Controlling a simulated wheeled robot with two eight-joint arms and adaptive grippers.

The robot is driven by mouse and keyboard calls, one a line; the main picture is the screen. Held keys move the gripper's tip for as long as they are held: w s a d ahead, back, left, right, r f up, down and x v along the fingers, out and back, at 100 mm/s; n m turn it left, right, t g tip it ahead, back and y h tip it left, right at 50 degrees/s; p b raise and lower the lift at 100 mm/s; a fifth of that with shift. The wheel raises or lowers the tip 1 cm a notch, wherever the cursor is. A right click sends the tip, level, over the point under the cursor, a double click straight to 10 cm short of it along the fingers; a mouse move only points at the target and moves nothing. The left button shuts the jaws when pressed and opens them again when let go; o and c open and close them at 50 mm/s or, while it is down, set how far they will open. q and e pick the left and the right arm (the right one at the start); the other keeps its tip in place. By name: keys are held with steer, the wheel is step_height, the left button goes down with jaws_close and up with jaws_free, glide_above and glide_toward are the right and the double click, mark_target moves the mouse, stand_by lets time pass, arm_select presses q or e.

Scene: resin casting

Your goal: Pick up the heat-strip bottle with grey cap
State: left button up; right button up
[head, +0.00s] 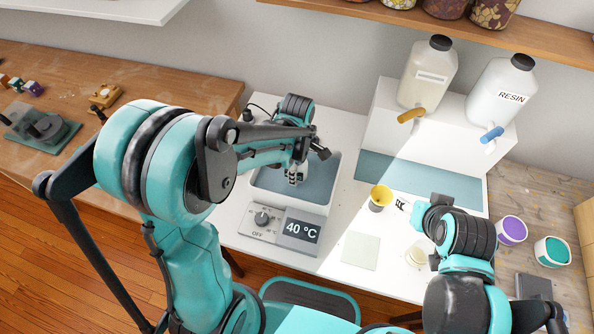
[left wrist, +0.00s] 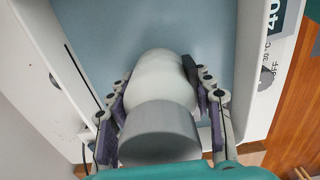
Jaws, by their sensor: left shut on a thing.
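The heat-strip bottle (left wrist: 163,80) fills the middle of the left wrist view. It has a rounded white body, a dark strip on its right side and a wide grey cap (left wrist: 160,133) towards the camera. My left gripper (left wrist: 165,103) is shut on it, with fingers on both sides. In the head view my left gripper (head: 296,176) is over the blue basin (head: 322,190) of the heated bath. There the bottle is mostly hidden by my arm and fingers. My right gripper (head: 402,205) is beside the yellow cup, and its opening is too small to judge.
The bath's control panel (head: 278,229) reads 40 °C. A yellow cup (head: 380,198), a pale square mat (head: 360,250) and a clear cup (head: 416,256) lie to the right. Two dispenser jugs, one marked RESIN (head: 502,92), stand on a white riser. Purple (head: 511,231) and teal (head: 552,251) tubs are far right.

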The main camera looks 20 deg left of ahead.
arm_select(q)
step_height(320, 180, up, 10)
steer(key=p, duration=0.3)
steer(key=shift+p, duration=0.35)
steer(key=shift+s+r, duration=0.1)
